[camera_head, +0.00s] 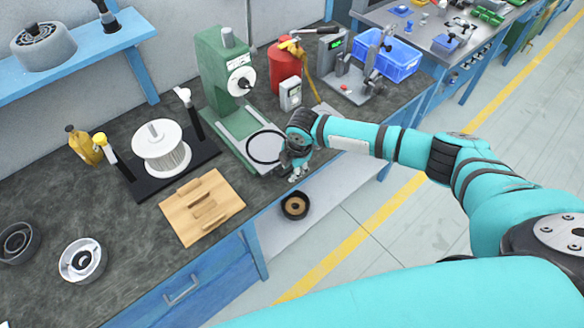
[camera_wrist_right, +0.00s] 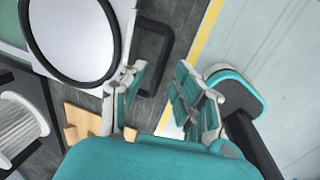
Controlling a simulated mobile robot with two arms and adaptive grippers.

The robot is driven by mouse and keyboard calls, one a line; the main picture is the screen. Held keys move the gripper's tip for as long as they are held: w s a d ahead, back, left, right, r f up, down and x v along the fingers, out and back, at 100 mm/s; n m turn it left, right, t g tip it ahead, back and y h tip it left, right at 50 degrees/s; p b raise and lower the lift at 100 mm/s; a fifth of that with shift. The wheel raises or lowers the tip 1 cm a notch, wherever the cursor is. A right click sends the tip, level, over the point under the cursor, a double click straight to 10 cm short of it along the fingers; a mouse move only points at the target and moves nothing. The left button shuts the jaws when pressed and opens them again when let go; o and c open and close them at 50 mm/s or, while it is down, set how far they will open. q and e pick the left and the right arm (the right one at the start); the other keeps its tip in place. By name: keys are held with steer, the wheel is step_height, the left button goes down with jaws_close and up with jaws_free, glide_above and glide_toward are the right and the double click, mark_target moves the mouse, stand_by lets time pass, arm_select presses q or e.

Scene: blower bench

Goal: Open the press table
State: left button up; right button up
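The green press (camera_head: 222,75) stands on the bench. Its white press table (camera_head: 243,148) carries a black ring (camera_head: 265,131) and sits at the front. In the right wrist view the press table (camera_wrist_right: 72,32) fills the upper left, with a black bar handle (camera_wrist_right: 168,45) along its edge. My right gripper (camera_head: 296,172) is at the front right corner of the press table. In the wrist view its fingers (camera_wrist_right: 160,92) are apart with nothing between them, close to the handle's near end. Contact cannot be told. In the head view my gripper hides the handle. My left gripper is not in view.
A wooden board (camera_head: 222,215) and a white spool on a stand (camera_head: 165,155) lie left of the press. A red canister (camera_head: 284,68), a small meter (camera_head: 290,94) and a blue crate (camera_head: 398,62) stand behind and right. A dark ring part (camera_head: 295,206) is below the bench edge.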

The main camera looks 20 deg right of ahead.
steer(key=shift+s, duration=0.1)
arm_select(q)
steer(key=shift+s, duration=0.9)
arm_select(e)
step_height(320, 180, up, 12)
steer(key=s, duration=0.2)
steer(key=shift+s+d, duration=0.15)
steer(key=shift+d, duration=0.3)
steer(key=shift+f, duration=0.1)
